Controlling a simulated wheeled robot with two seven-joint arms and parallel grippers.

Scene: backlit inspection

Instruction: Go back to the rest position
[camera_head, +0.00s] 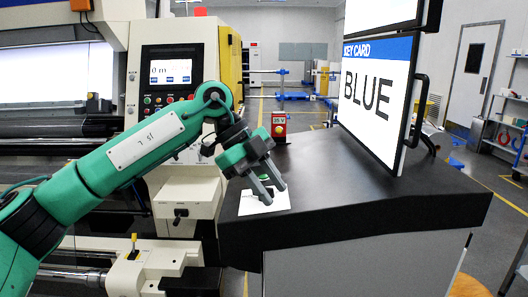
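My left arm comes in from the left as a green arm with dark joints. Its gripper (276,195) hangs over the left end of the dark counter top, above a white sheet (252,207). Its two grey fingers stand apart, and I see nothing held between them. A small green and dark item (264,177) shows behind the fingers, partly hidden by them. I cannot tell what it is, or whether a finger touches it. My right gripper is not in view.
The dark counter (350,185) carries a large tilted sign (375,95) reading "KEY CARD" and "BLUE". A machine with a screen (172,72) is behind my arm. The counter's middle is clear.

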